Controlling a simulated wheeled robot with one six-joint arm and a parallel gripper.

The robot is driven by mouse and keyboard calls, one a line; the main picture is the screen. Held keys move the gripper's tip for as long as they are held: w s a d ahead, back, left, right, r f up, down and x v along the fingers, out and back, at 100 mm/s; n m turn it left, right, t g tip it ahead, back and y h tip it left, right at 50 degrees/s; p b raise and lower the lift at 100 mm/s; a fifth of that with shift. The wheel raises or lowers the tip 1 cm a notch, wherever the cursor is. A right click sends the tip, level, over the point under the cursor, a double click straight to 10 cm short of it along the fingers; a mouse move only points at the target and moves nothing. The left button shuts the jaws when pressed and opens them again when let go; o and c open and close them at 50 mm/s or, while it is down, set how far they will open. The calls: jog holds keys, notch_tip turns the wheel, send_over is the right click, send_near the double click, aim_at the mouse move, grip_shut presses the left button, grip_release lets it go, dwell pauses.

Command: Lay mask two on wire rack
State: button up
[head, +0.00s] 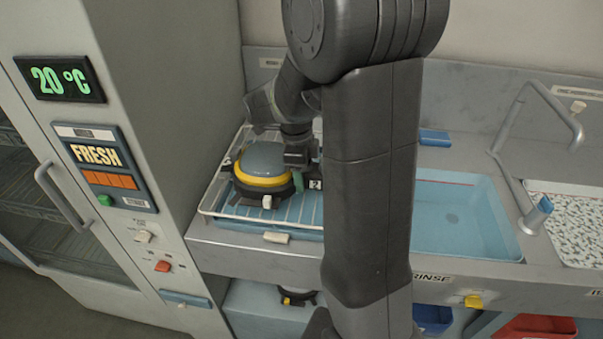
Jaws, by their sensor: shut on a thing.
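Mask two (264,160) has a grey-blue dome, a yellow ring and a dark rim with several dark tabs. A small "2" tag shows at its right side. My gripper (300,165) is shut on the mask's right side, partly hidden by my own arm. The mask is level, dome up, over the wire rack (256,217). The rack has a white rim and pale wires above a blue tray. I cannot tell whether the mask touches the wires. My arm hides the rack's right end.
A tall cabinet (160,120) with a "20 °C" display stands close at the left of the rack. The rinse basin (455,215) with blue water is right of my arm. Another dark mask-like thing (297,297) sits on a lower shelf. A tap (540,100) rises at the right.

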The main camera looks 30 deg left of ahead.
jog(key=shift+f, duration=0.2)
jog(key=shift+f, duration=0.15)
jog(key=o, duration=1.3)
jog(key=r, duration=0.8)
jog(key=a+r, duration=0.1)
jog(key=r, duration=0.3)
jog(key=shift+s+r, duration=0.15)
jog(key=shift+s, duration=0.05)
